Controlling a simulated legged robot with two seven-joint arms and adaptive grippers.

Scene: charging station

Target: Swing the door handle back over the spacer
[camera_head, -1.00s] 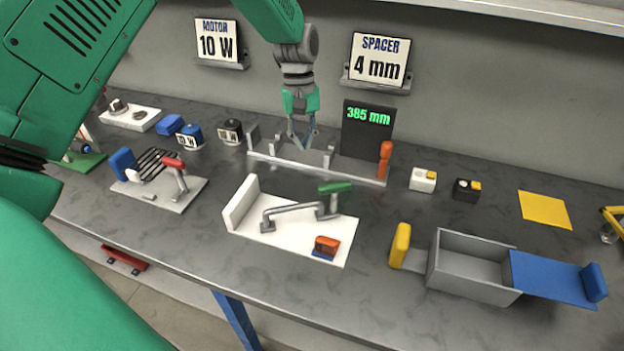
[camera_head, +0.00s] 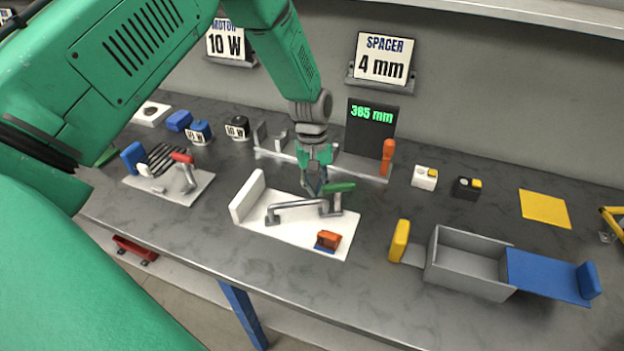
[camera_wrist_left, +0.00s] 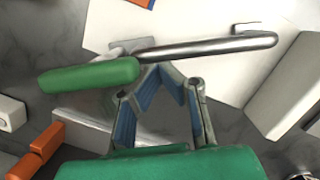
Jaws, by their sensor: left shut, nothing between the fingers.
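The door handle, a grey bar (camera_head: 297,205) with a green grip (camera_head: 340,187), stands on a white plate (camera_head: 290,232) with an upright white wall at its left end. In the left wrist view the bar (camera_wrist_left: 205,47) and green grip (camera_wrist_left: 88,76) cross just ahead of the fingers. My left gripper (camera_head: 318,192) is over the plate's back edge, close beside the green grip; contact cannot be told. It also shows in the left wrist view (camera_wrist_left: 168,70), fingertips together and empty. No part is clearly marked as the spacer; an orange block with a blue base (camera_head: 328,240) sits at the plate's front right. My right gripper is out of view.
Behind the plate stands a rail fixture with an orange handle (camera_head: 388,156) and a dark display (camera_head: 371,128). A grey box (camera_head: 470,262) with a yellow tab is at the right. A clamp with a red grip (camera_head: 183,158) is at the left. The bench in front is clear.

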